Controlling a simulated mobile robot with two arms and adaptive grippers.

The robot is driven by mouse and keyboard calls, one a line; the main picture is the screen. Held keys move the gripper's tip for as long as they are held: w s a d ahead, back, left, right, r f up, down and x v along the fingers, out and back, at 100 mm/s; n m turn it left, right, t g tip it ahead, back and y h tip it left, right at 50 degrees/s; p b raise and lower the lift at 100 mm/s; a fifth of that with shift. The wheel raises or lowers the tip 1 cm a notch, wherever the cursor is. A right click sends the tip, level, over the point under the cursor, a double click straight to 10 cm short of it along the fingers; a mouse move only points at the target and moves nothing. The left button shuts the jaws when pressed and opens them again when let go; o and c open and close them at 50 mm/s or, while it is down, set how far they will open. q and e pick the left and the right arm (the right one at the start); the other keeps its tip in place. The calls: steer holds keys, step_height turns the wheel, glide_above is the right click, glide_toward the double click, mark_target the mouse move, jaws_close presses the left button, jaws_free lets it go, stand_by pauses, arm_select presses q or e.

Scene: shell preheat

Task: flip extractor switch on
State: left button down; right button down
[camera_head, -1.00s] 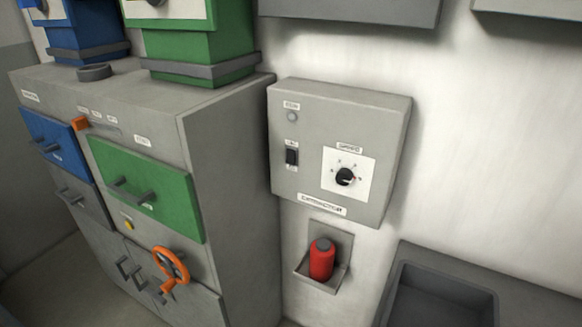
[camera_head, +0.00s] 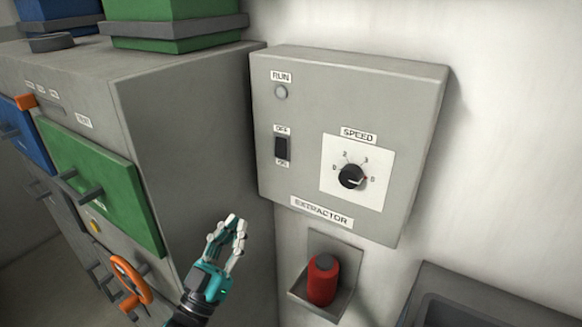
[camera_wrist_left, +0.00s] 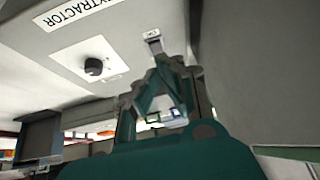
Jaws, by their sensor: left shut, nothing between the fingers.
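The grey extractor box (camera_head: 300,180) hangs on the wall and carries a small black rocker switch (camera_head: 282,149), labelled OFF above and ON below. The RUN lamp (camera_head: 281,92) above it looks grey and unlit. My left gripper (camera_head: 238,222) is shut and empty. It points up, below and left of the switch in the head view, apart from it. In the left wrist view the gripper fingertips (camera_wrist_left: 168,62) show close to the switch label (camera_wrist_left: 151,34) in the picture; the switch is partly hidden and contact cannot be told. My right gripper is not in view.
A speed knob (camera_head: 352,176) sits right of the switch on a white plate. A red cylinder (camera_head: 322,280) stands in a wall holder below the box. A grey cabinet (camera_head: 195,150) with a green drawer (camera_head: 100,185) and orange wheel (camera_head: 132,285) stands left.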

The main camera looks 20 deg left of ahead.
arm_select(q)
steer(key=r, duration=0.1)
steer(key=r+h, duration=0.1)
steer(key=s+r+m+t, duration=0.1)
steer(key=shift+d+r, duration=0.3)
steer(key=shift+d, duration=0.05)
steer(key=p, duration=0.3)
glide_toward(282, 143)
step_height(282, 143, up, 4)
steer(key=w, duration=0.2)
steer(key=w+f, duration=0.1)
steer(key=w, duration=0.1)
steer(key=shift+d+p, duration=0.3)
steer(key=shift+p, duration=0.1)
